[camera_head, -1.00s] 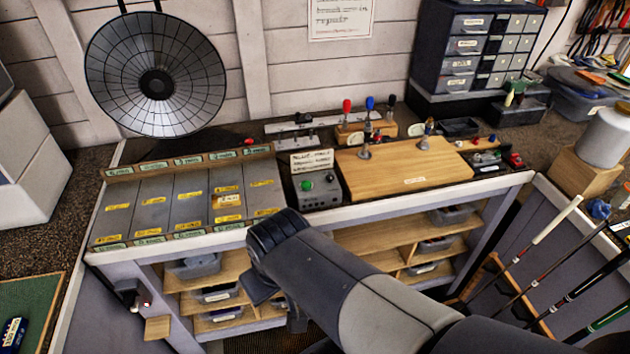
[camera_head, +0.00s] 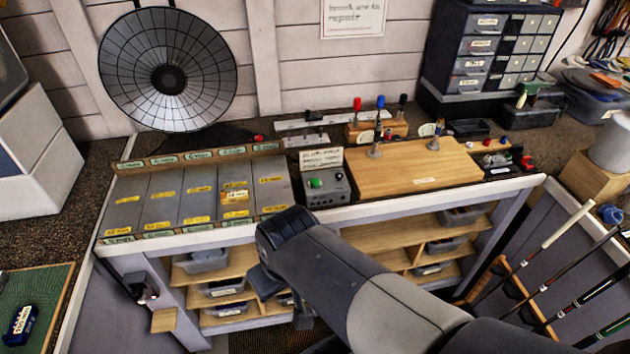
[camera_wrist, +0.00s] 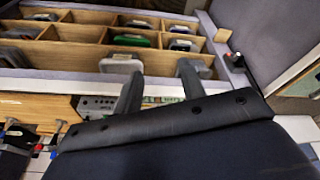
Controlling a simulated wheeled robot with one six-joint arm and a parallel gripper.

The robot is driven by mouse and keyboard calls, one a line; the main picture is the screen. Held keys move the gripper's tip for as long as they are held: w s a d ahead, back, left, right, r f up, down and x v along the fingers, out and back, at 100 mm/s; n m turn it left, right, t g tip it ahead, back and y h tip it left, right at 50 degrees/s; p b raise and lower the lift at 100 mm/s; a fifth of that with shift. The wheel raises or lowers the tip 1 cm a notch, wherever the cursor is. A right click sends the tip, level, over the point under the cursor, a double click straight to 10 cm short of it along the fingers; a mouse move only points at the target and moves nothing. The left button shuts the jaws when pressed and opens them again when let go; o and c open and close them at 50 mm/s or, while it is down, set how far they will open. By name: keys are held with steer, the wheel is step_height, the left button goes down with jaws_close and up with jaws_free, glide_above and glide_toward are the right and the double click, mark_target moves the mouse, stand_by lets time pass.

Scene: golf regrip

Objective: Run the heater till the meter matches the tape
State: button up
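A round dark dish with a ribbed face (camera_head: 168,80), which may be the heater, stands at the back left; I see no glow on it. A grey control box (camera_head: 325,188) with a green button sits mid-bench, a lettered card (camera_head: 320,158) behind it. I cannot pick out the meter's reading or the tape. My gripper's two black fingers (camera_wrist: 158,80) are apart with nothing seen between them. In the head view my arm hides most of the gripper, low before the bench.
Grey panels with yellow labels (camera_head: 160,200) lie at bench left. A wooden board (camera_head: 410,168) with clamps is right of the box. Open shelves with bins (camera_head: 225,288) are beneath. A small dark device (camera_head: 140,287) is on the bench's left front. Club shafts (camera_head: 540,250) lean at right.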

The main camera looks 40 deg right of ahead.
jaws_close()
stand_by(1.4)
